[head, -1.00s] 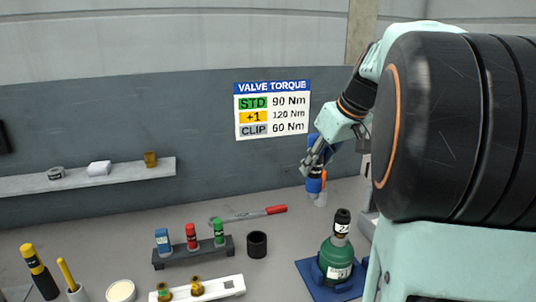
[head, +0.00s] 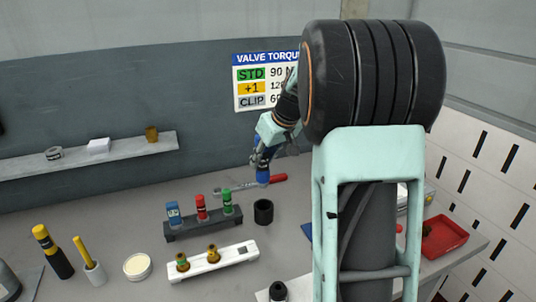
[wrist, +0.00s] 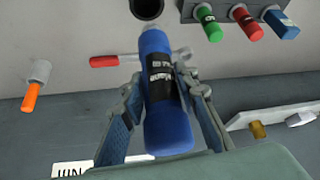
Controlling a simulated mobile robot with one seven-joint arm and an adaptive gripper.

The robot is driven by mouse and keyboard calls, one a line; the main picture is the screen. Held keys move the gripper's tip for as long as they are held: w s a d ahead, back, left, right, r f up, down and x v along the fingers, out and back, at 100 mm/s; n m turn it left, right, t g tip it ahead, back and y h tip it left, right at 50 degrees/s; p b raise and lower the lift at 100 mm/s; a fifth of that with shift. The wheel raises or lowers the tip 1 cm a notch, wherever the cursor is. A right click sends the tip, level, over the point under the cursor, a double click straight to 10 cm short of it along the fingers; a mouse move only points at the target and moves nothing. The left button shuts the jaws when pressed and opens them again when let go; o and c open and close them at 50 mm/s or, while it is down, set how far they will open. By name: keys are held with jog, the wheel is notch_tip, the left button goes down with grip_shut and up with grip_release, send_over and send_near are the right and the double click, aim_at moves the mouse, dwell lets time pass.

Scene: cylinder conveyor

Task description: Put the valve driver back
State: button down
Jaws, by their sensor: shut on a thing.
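The valve driver is probably the blue cylinder (wrist: 166,128) with a black printed label, held in my gripper (wrist: 160,92). In the wrist view it lies between both fingers, its narrow grey end pointing up the picture. In the head view the driver (head: 263,172) hangs roughly upright from my gripper (head: 260,154), near the red-handled wrench. A black open cup (head: 263,211) stands on the bench below and in front of it. Its dark opening (wrist: 146,7) shows at the top of the wrist view, beyond the driver's end. The driver is apart from the cup.
A dark rack (head: 204,228) holds blue, red and green pieces left of the cup. A white block (head: 212,261) with brass fittings lies in front. The red-handled wrench (head: 278,178) lies behind. A red tray (head: 446,236) is at right. My arm hides part of the bench.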

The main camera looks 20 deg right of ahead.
aim_at(263, 177)
jog(key=shift+f+b, duration=1.85)
jog(key=shift+f, duration=0.85)
jog(key=shift+f+b, duration=0.35)
jog(key=shift+b, duration=0.05)
notch_tip(263, 177, down, 6)
jog(key=b, duration=0.6)
jog(key=shift+f+b, duration=0.25)
jog(key=shift+b, duration=0.1)
dwell(0.7)
jog(key=c, duration=1.4)
grip_release()
jog(key=shift+s, duration=0.1)
jog(key=shift+c, duration=0.2)
jog(key=shift+f, duration=0.15)
jog(key=shift+r+p, duration=1.8)
jog(key=shift+r, duration=1.3)
